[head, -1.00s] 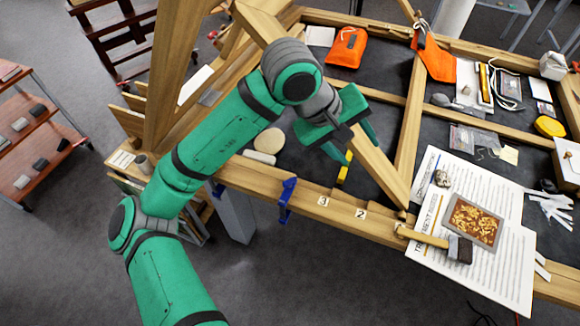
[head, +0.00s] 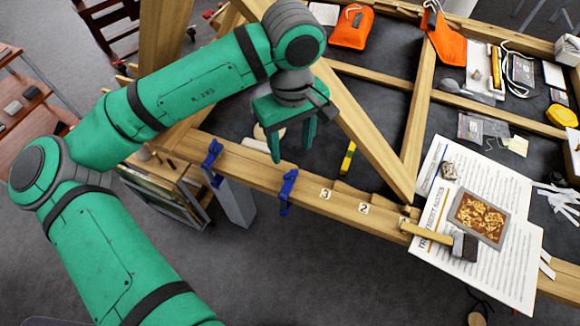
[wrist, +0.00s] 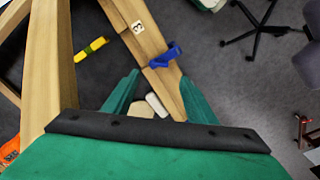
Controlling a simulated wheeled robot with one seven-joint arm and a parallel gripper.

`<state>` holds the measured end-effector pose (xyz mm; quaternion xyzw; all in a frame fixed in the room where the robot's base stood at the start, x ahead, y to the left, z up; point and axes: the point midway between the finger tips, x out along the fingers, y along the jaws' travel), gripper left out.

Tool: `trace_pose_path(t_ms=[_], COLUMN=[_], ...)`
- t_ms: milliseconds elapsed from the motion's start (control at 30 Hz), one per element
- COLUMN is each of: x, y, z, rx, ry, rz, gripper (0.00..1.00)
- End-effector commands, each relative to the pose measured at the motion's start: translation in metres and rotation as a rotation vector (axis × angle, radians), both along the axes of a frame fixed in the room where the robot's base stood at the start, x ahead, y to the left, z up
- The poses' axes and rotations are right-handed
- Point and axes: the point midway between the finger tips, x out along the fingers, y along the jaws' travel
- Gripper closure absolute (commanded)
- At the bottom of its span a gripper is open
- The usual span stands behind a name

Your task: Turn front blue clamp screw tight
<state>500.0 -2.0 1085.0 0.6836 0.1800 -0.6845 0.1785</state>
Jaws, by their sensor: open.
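Two blue clamps sit on the front wooden beam (head: 320,200). One clamp (head: 287,192) is left of the "3" label. The other clamp (head: 212,162) is further left; I cannot tell which is the task's front one. The clamp near the "3" also shows in the wrist view (wrist: 165,56), just beyond my fingertips, its screw not clearly made out. My gripper (head: 292,153) points downward above the frame, behind the beam in the head view. It is open and empty, apart from both clamps. Its two green fingers also show in the wrist view (wrist: 160,77).
A diagonal wooden brace (head: 365,130) rises right of my gripper. A yellow-and-black tool (head: 348,158) lies behind the beam. A hammer (head: 462,245) and papers (head: 510,265) lie to the right. Pale rounded items (wrist: 155,104) lie below my gripper.

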Motion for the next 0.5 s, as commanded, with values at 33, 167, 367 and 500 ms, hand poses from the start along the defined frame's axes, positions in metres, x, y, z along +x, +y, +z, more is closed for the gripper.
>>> trace_pose_path(t_ms=[33, 167, 367, 500], x=[-0.001, 0.000, 0.000, 0.000], y=[0.001, 0.002, 0.003, 0.003], z=[-0.010, -0.035, -0.070, -0.089], rx=[-0.001, -0.002, -0.002, -0.001], ry=[0.002, 0.001, 0.001, 0.000], rz=[0.001, 0.006, 0.007, 0.007], gripper=[0.48, 0.48, 0.48, 0.48])
